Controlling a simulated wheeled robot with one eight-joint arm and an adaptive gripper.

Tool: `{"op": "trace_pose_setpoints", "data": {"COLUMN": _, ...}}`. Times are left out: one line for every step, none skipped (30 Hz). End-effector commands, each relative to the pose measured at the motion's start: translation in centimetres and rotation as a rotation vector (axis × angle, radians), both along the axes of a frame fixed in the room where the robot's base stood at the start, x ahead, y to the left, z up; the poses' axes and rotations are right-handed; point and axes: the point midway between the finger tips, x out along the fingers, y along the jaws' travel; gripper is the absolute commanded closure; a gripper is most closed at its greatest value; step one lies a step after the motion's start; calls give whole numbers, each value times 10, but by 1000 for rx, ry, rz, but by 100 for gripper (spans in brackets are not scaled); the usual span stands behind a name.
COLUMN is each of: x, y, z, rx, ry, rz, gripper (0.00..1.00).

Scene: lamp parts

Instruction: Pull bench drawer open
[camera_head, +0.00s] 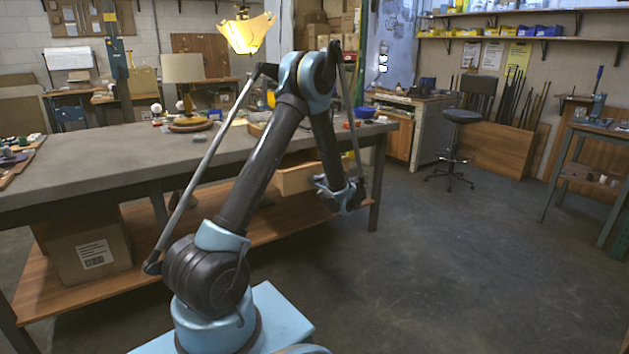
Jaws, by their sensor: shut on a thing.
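The bench drawer (296,180) is a light wooden box under the bench top (75,178), near its right end. It stands partly out from the bench, with its front and side showing. My gripper (342,196) is at the drawer's front, low and right of the middle of the view. It is shut on the drawer's front, most likely its handle. The handle itself is hidden behind the gripper, and my arm covers part of the drawer.
A lamp with a beige shade (183,69) stands on the bench, with small parts and a blue bowl (364,112) to the right. A cardboard box (90,250) sits on the lower shelf. The floor (440,270) right of the bench is clear. A stool (462,117) stands farther back.

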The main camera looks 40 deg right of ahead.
Motion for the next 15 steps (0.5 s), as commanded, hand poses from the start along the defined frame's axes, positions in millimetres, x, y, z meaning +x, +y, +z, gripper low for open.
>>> {"op": "trace_pose_setpoints", "data": {"x": -1, "y": 0, "z": -1, "rx": -1, "ry": 4, "rz": 1, "gripper": 100}}
{"op": "trace_pose_setpoints", "data": {"x": -1, "y": 0, "z": -1, "rx": -1, "ry": 4, "rz": 1, "gripper": 100}}
{"op": "trace_pose_setpoints", "data": {"x": -2, "y": -1, "z": -1, "rx": -1, "ry": 4, "rz": 0, "gripper": 100}}
{"op": "trace_pose_setpoints", "data": {"x": -2, "y": -1, "z": -1, "rx": -2, "ry": 4, "rz": -1, "gripper": 100}}
{"op": "trace_pose_setpoints", "data": {"x": -2, "y": -2, "z": -1, "rx": -2, "ry": 4, "rz": -2, "gripper": 100}}
{"op": "trace_pose_setpoints", "data": {"x": -2, "y": -2, "z": -1, "rx": -2, "ry": 4, "rz": -3, "gripper": 100}}
{"op": "trace_pose_setpoints", "data": {"x": -3, "y": -2, "z": -1, "rx": -2, "ry": 4, "rz": -3, "gripper": 100}}
{"op": "trace_pose_setpoints", "data": {"x": -3, "y": -3, "z": -1, "rx": -2, "ry": 3, "rz": -4, "gripper": 100}}
{"op": "trace_pose_setpoints", "data": {"x": -3, "y": -3, "z": -1, "rx": -3, "ry": 3, "rz": -4, "gripper": 100}}
{"op": "trace_pose_setpoints", "data": {"x": -3, "y": -4, "z": -1, "rx": -3, "ry": 3, "rz": -4, "gripper": 85}}
{"op": "trace_pose_setpoints", "data": {"x": -3, "y": -4, "z": -1, "rx": -3, "ry": 3, "rz": -5, "gripper": 83}}
{"op": "trace_pose_setpoints", "data": {"x": -3, "y": -4, "z": -1, "rx": -2, "ry": 3, "rz": -6, "gripper": 83}}
{"op": "trace_pose_setpoints", "data": {"x": -3, "y": -4, "z": -1, "rx": -2, "ry": 3, "rz": -6, "gripper": 83}}
{"op": "trace_pose_setpoints", "data": {"x": -3, "y": -4, "z": -1, "rx": -2, "ry": 2, "rz": -6, "gripper": 83}}
{"op": "trace_pose_setpoints", "data": {"x": -3, "y": -4, "z": -1, "rx": -2, "ry": 2, "rz": -6, "gripper": 83}}
